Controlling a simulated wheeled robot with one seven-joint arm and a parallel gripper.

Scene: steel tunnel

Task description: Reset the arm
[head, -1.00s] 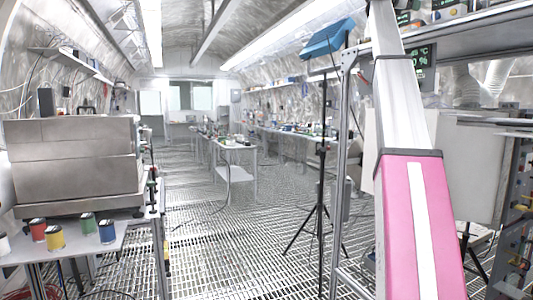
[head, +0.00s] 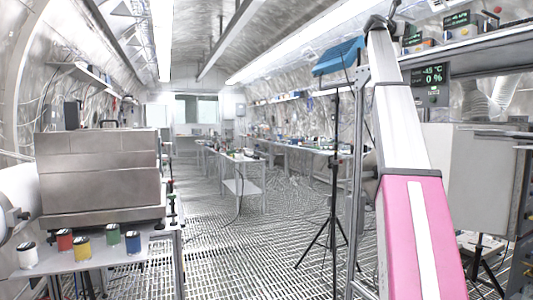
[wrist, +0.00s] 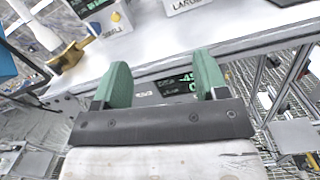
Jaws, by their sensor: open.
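My gripper shows in the wrist view (wrist: 163,85), with two green fingers spread apart and nothing between them. It is open and empty, close to the edge of a grey shelf (wrist: 160,45). In the head view my arm, pink and white, rises at the right toward the upper shelf (head: 470,45). The gripper itself is not clearly visible there.
A display panel (head: 432,85) hangs below the shelf. A tripod (head: 333,180) with a blue head (head: 338,57) stands left of my arm. Several small cans, one yellow (head: 83,248), stand on the left table (head: 110,262). The grating floor (head: 240,255) is open in the middle.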

